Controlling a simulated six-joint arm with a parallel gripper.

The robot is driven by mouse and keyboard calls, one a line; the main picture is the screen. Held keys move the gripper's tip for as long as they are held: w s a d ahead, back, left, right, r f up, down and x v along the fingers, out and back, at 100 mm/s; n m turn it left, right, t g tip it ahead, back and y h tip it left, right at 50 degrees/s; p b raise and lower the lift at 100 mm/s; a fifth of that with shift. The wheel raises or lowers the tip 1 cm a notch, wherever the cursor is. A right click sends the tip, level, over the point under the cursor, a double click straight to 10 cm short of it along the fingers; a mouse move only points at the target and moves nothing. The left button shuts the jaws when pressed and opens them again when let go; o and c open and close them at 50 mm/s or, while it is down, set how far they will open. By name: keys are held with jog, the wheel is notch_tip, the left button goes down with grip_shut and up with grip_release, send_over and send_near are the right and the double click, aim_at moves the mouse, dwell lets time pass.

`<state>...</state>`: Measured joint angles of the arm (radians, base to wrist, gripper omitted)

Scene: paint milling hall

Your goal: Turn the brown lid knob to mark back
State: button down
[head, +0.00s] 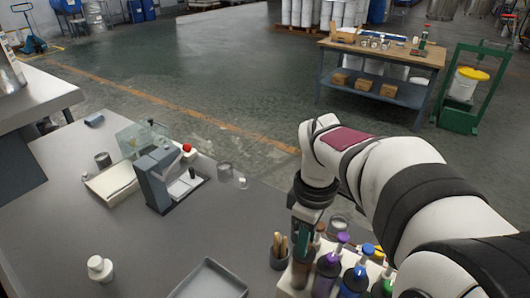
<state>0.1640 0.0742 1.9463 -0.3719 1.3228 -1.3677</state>
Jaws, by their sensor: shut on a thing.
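My gripper (304,234) points down at the near edge of the grey bench, over the left end of a row of dark bottles. It is shut at the top of the leftmost bottle, at its brown lid knob (320,228). Part of the brown knob shows at the right side of the fingers. The fingertips and the contact are mostly hidden and small. The mark at the back cannot be made out.
Bottles with a purple cap (343,238), a blue cap (368,248) and a green cap stand close on the right. A cup with wooden sticks (279,250) stands close on the left. A grey tray (210,280) lies further left.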

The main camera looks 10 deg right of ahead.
jog(key=shift+r+n, duration=0.1)
jog(key=shift+n, duration=0.9)
jog(key=c, duration=0.7)
grip_release()
notch_tip(320, 180, up, 16)
jog(key=shift+f, duration=0.15)
